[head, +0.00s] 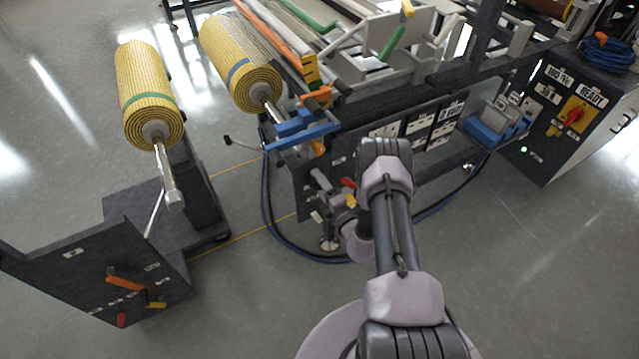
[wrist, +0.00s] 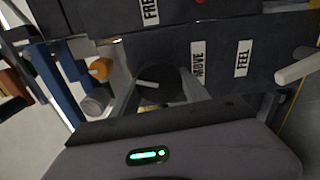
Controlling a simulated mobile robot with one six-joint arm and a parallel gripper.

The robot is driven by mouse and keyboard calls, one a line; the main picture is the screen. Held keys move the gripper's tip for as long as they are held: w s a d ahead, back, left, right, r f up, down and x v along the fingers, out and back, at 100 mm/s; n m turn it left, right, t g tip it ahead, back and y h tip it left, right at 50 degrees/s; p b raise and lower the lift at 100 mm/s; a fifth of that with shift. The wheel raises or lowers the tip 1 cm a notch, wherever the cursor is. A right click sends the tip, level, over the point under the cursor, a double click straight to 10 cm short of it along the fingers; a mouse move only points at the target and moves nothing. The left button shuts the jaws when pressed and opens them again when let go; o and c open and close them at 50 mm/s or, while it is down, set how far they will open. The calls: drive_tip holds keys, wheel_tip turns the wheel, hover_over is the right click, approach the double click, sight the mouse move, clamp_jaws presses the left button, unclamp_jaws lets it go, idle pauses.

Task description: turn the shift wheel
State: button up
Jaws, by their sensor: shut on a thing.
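The shift wheel (wrist: 160,88) looks like a small dark round wheel with a pale peg, low on the machine's dark front panel, in the wrist view. My gripper (wrist: 163,80) has its grey fingers on either side of the wheel and is shut on it. In the head view my gripper (head: 335,195) is at the lower left of the machine front, and my own wrist and forearm hide much of that spot. I cannot make out the wheel there. The panel beside the wheel carries a label reading MOVE and another that looks like FEEL, in the wrist view.
A pale peg (wrist: 297,66) sticks out at the right in the wrist view. A stand with a yellow roll (head: 150,90) is at the left, and another yellow roll (head: 238,60) is on the machine. Blue hoses (head: 285,235) lie on the floor. A control cabinet (head: 570,110) stands right.

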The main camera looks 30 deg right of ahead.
idle(0.3)
drive_tip(key=o, duration=1.4)
drive_tip(key=shift+c, duration=0.2)
drive_tip(key=s+p, duration=0.5)
drive_tip(key=s, duration=1.2)
drive_tip(key=shift+s+d, duration=0.25)
